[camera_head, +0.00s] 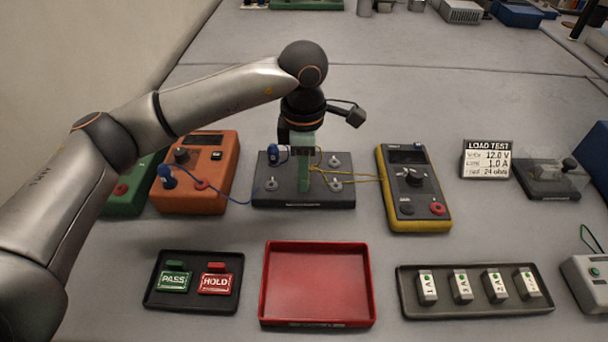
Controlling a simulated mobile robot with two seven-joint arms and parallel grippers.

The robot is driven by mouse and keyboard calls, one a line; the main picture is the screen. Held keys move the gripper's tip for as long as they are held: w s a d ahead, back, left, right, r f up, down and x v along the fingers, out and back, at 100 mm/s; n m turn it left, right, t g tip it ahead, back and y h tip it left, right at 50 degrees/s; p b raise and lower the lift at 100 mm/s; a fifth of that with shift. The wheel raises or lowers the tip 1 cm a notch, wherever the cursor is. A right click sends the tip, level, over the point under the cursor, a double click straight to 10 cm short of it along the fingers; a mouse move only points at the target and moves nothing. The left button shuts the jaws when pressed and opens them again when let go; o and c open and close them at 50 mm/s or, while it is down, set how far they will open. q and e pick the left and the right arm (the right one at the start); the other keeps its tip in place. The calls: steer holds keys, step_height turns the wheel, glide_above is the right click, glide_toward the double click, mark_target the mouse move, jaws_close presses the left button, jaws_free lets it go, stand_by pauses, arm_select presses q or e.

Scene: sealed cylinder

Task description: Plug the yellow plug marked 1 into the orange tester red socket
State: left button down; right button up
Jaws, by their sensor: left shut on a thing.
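The orange tester (196,165) stands left of centre. Its red socket (201,185) is on its lower face, and a blue plug (168,178) with a blue wire sits at its left. My left gripper (304,186) points down over the dark terminal block (305,200) and is shut on what seems to be a yellow plug. The fingers hide the plug and its marking. Yellow wires (350,177) run from beside the fingers to the yellow tester (413,185) on the right. I cannot tell whether the held plug touches the block. My right gripper is not in view.
A red tray (316,318) lies empty in front. A dark tray with PASS and HOLD tags (190,306) is at its left, and a tray of several marked blocks (480,309) at its right. A LOAD TEST sign (487,160) stands further right. A green tester (124,200) adjoins the orange one.

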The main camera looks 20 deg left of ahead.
arm_select(q)
steer(key=shift+r, duration=0.1)
stand_by(0.6)
steer(key=shift+r+p, duration=1.7)
steer(key=shift+r, duration=1.25)
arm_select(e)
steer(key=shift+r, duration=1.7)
